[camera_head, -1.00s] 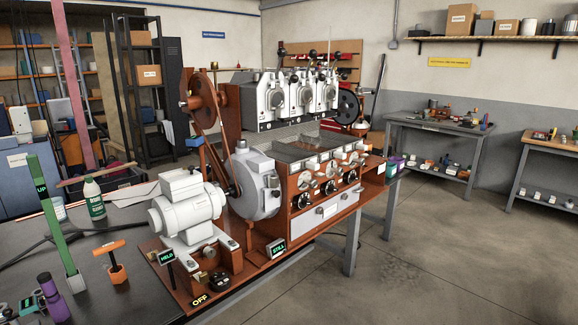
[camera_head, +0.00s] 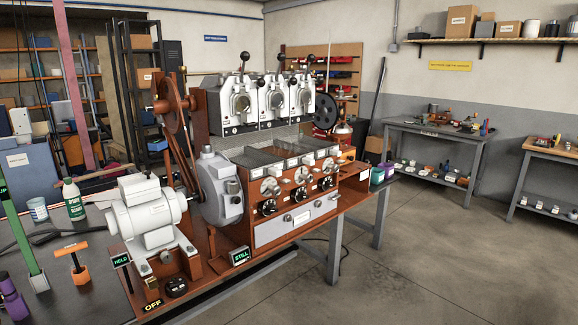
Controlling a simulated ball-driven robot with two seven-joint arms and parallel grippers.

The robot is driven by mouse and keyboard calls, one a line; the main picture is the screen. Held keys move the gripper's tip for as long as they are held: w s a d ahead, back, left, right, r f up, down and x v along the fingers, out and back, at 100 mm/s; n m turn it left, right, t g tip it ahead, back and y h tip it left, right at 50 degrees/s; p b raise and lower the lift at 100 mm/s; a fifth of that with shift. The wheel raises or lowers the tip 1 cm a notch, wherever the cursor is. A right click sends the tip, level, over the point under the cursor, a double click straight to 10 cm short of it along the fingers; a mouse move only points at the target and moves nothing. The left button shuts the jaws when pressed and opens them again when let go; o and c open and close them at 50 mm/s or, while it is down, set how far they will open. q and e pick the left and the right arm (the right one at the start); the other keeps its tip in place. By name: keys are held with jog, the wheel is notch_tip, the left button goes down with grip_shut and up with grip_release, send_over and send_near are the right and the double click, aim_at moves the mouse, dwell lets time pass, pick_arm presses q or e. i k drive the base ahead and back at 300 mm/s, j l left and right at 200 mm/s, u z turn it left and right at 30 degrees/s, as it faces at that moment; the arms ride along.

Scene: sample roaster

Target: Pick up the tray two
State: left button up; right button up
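The sample roaster (camera_head: 245,228) stands on the dark bench, with three white roasting heads (camera_head: 272,103) in a row on top. Below the heads is a shallow mesh-like bed (camera_head: 262,157), with several small white tabs (camera_head: 307,160) along its front edge. These may belong to the trays, but I cannot read any number or tell which is tray two. A wide grey drawer front (camera_head: 297,222) sits below the dials (camera_head: 297,195). Neither of my grippers is in view.
A grey motor (camera_head: 145,212) and belt wheels (camera_head: 172,107) occupy the roaster's left end. Signs read HELD (camera_head: 121,261), STILL (camera_head: 240,257) and OFF (camera_head: 152,306). Floor (camera_head: 430,260) is clear at right.

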aim_at(306, 157)
jog(key=i+l, duration=0.5)
jog(key=l, duration=0.15)
jog(key=i+l, duration=0.45)
jog(key=l, duration=0.15)
jog(key=i+l, duration=0.5)
jog(key=l, duration=0.15)
jog(key=i+l, duration=0.45)
jog(key=l, duration=0.15)
jog(key=i+l, duration=0.5)
jog(key=l, duration=0.15)
jog(key=j+u, duration=0.1)
jog(key=u, duration=1.4)
jog(key=k+j, duration=0.05)
